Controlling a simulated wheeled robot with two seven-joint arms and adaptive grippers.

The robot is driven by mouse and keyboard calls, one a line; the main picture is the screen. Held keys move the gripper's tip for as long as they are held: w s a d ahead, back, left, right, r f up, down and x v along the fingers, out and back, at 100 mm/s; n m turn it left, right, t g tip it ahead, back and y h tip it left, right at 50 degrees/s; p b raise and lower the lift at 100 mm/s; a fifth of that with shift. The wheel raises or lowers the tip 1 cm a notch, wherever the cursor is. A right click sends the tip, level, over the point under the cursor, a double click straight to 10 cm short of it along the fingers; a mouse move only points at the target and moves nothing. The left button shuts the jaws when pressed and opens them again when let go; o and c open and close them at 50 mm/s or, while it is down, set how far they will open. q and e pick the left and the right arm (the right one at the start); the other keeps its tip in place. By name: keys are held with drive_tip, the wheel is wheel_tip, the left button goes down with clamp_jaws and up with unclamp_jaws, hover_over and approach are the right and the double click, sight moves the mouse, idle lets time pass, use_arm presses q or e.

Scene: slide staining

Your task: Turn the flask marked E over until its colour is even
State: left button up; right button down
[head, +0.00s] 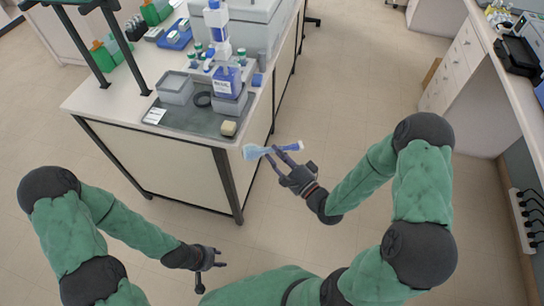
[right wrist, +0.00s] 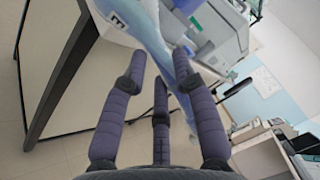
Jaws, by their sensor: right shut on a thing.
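The flask (head: 254,152) is in my right gripper (head: 283,160), held off the corner of the bench over open floor. It lies nearly level in the head view, its wide, pale blue end to the left and its narrow, darker blue neck to the right. In the right wrist view a letter E shows on the flask (right wrist: 148,22), and its neck runs down between the fingers of the gripper (right wrist: 160,68). Its colour looks paler at the wide end than along the neck. My left gripper (head: 212,258) is low at the front, its fingers spread and empty.
Floor is clear around the flask. A drawer counter (head: 462,62) stands at the right.

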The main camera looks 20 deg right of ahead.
drive_tip(key=shift+n+g+h+p, duration=0.7)
drive_tip(key=shift+n+h, duration=0.5)
drive_tip(key=shift+n, duration=1.55)
drive_tip(key=shift+n+g+h+p, duration=0.65)
drive_tip(key=shift+n+h, duration=0.55)
drive_tip(key=shift+n, duration=1.5)
drive_tip(key=shift+n+g+h+p, duration=0.7)
drive_tip(key=shift+n+h, duration=0.5)
drive_tip(key=shift+n, duration=1.55)
